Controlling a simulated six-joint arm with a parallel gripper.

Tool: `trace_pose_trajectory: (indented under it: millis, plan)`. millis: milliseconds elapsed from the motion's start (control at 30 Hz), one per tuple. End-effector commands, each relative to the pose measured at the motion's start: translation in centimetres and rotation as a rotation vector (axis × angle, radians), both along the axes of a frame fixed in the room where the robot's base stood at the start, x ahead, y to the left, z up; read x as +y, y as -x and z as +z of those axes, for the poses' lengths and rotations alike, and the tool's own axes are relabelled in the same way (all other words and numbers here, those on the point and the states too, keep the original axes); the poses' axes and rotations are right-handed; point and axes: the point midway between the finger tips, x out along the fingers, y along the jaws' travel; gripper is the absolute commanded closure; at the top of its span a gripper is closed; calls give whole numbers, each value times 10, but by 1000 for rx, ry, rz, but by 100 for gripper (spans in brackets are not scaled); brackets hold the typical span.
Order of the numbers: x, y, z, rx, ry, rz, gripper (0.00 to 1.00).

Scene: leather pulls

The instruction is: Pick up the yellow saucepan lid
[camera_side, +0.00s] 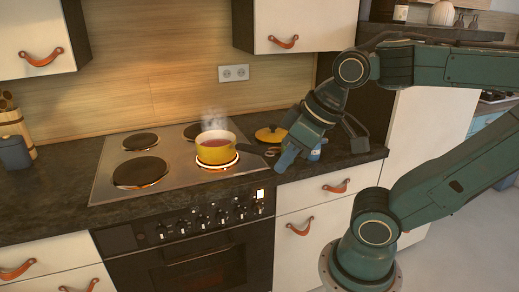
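The yellow saucepan lid (270,134) lies on the dark countertop, just right of the stove, with a dark knob on top. My gripper (284,162) points down in front of the lid and slightly to its right, over the counter near its front edge. The gripper appears apart from the lid. Its fingers are small and seen from the side, so I cannot tell whether they are open or shut. The yellow saucepan (216,151) stands on a glowing front right burner, steaming, with reddish contents. Its dark handle (256,149) points right toward my gripper.
The stove top (112,172) has other burners, and the front left one (141,172) glows at its edge. A small blue and white item (315,153) is partly hidden behind my gripper. A wall cabinet (303,25) hangs above. Dark counter lies free at left (60,190).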

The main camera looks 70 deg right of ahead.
Motion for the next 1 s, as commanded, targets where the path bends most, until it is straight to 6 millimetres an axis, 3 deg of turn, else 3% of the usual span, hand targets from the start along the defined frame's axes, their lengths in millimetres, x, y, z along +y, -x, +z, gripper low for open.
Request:
trace_pose_trajectory:
  millis: [33,200,233,667,867,1000]
  plan:
    - [0,0,0,0,0,0,82]
    - [0,0,0,0,0,0,49]
    - [0,0,0,0,0,0,47]
    - [-3,-6,4,2,0,-19,47]
    - [-17,-31,19,11,-3,-92,47]
    - [-35,-59,33,18,-6,-172,47]
